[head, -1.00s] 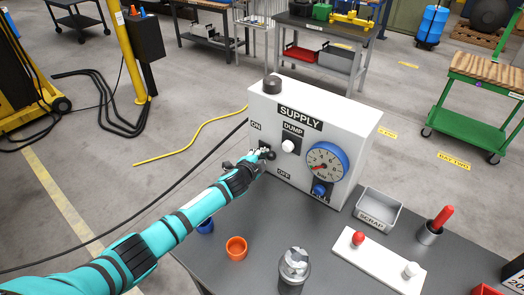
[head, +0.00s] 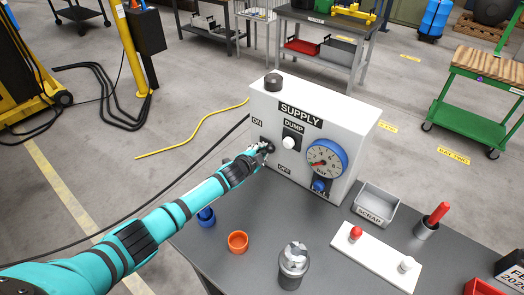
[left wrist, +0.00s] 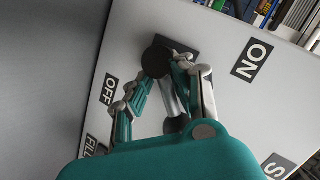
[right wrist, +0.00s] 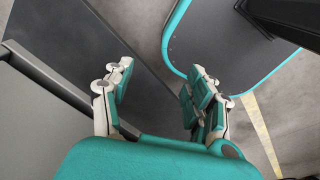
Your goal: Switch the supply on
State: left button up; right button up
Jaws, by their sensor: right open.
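The white supply box (head: 345,130) stands on the grey table with labels ON, OFF, DUMP and FILL. The supply switch (head: 268,147) is on its left part, between the ON label (head: 257,122) above and the OFF label (head: 284,169) below; my left gripper (head: 262,152) partly hides it. In the left wrist view, the switch's silver stem and dark ball knob (left wrist: 177,124) show between the two fingers of my left gripper (left wrist: 170,60). The fingertips are close together near the dark switch plate; firm contact on the stem is unclear. My right gripper (right wrist: 160,72) is open and empty.
A white DUMP knob (head: 288,143), a dial gauge (head: 325,159) and a blue FILL knob (head: 319,186) are on the same face. Orange (head: 238,242) and blue (head: 206,216) cups, a metal canister (head: 294,262) and a scrap bin (head: 376,206) are on the table.

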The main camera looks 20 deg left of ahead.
pick_arm(q)
jog(key=shift+o, duration=1.3)
jog(key=shift+r, duration=0.2)
jog(key=v, duration=1.2)
jog(key=shift+w, duration=0.1)
